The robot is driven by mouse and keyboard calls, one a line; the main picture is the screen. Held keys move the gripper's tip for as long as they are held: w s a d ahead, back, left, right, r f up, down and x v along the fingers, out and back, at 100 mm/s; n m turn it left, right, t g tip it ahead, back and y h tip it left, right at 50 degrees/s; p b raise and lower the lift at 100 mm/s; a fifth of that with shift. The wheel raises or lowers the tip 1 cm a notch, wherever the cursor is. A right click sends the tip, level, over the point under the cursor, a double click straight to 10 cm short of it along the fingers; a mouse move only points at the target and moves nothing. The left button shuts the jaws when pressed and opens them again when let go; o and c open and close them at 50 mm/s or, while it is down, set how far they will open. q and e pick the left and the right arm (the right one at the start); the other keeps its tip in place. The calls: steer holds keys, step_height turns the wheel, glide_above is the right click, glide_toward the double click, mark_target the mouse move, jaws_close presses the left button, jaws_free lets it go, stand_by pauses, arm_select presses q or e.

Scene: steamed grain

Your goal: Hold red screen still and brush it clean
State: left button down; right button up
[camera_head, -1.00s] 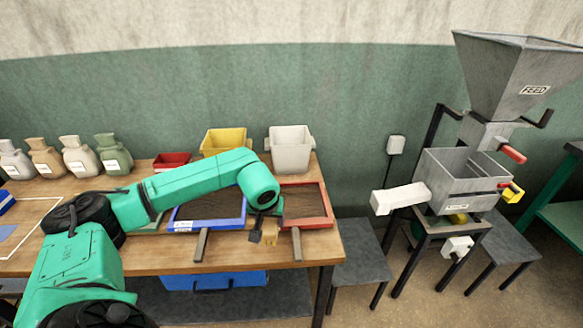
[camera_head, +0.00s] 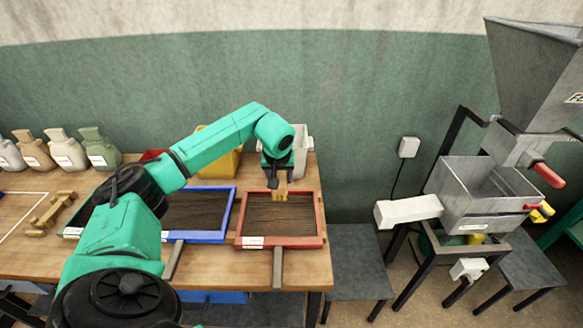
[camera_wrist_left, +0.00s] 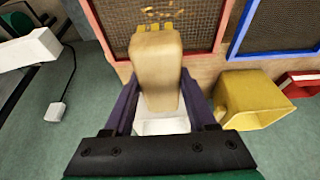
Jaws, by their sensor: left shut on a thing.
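The red screen (camera_head: 281,241) is a red-framed tray with dark mesh, lying flat on the table with its handle toward the front edge. My left gripper (camera_head: 278,183) is over the far part of this screen, shut on a tan wooden brush (camera_wrist_left: 158,65). The brush's yellow bristles point at the mesh; whether they touch it I cannot tell. In the left wrist view, the red screen (camera_wrist_left: 117,55) shows behind the brush, with a few yellowish bits on its mesh near the bristles. My right gripper is not in view.
A blue-framed screen (camera_head: 229,213) lies just left of the red one. A white bin (camera_head: 300,150) and a yellow bin (camera_head: 222,163) stand behind. A wooden rack (camera_head: 50,213) and several sacks (camera_head: 68,150) are at left. A grey mill (camera_head: 482,195) stands at right.

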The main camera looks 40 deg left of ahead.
arm_select(q)
steer(key=shift+f, duration=0.35)
steer(key=f+b, duration=0.1)
steer(key=s+f+b, duration=0.1)
steer(key=b, duration=0.1)
steer(key=shift+s+f, duration=0.3)
steer(key=b+x, duration=0.2)
steer(key=x, duration=0.1)
steer(key=shift+d+f, duration=0.2)
steer(key=shift+d, duration=0.15)
steer(key=shift+f, duration=0.15)
steer(key=shift+s, duration=0.15)
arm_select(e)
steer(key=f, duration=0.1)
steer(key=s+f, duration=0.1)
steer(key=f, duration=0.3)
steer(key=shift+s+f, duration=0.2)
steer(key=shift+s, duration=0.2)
